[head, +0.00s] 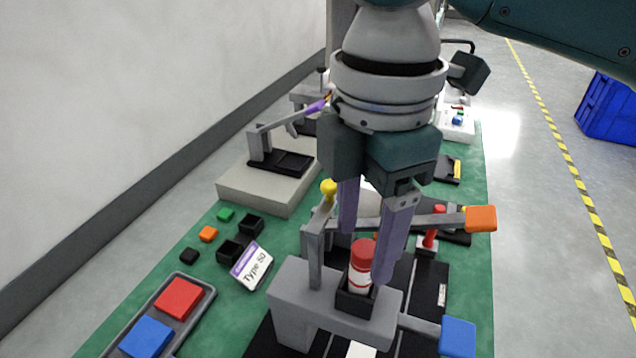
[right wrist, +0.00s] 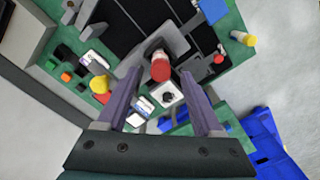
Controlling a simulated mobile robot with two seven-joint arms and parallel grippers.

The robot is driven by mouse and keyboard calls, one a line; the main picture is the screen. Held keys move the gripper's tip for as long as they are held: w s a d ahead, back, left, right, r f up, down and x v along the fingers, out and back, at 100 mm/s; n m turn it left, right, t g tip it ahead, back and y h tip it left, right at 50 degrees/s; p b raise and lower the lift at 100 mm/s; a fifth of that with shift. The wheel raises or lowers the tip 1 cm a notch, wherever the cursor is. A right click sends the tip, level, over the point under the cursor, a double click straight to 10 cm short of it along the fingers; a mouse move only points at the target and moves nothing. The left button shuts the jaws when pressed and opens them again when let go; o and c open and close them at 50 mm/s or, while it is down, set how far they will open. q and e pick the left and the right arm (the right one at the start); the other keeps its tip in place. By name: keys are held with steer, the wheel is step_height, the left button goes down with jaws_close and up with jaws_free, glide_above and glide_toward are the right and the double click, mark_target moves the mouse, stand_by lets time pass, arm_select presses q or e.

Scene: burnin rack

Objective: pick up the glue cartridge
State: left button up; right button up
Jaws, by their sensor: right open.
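The glue cartridge (head: 362,268) is a white cylinder with a red cap. It stands upright in a black socket on a grey fixture (head: 300,300) in the head view. In the right wrist view the cartridge (right wrist: 160,67) shows red cap first, between the fingertips. My right gripper (head: 366,257) is open, with its two purple fingers pointing down on either side of the cartridge's cap. In the right wrist view the gripper's fingers (right wrist: 161,76) are spread with a gap on both sides of the cap. My left gripper does not show.
A yellow-knobbed lever (head: 328,187) stands just behind the fixture. An orange-ended arm (head: 480,218) and a blue-ended arm (head: 457,337) lie to the right. A white label card (head: 252,266), small coloured blocks and a grey tray (head: 193,325) lie left on the green table.

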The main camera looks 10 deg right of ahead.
mark_target(361, 276)
steer(key=f, duration=0.4)
steer(key=shift+d+f, duration=0.2)
steer(key=shift+f, duration=0.2)
jaws_close()
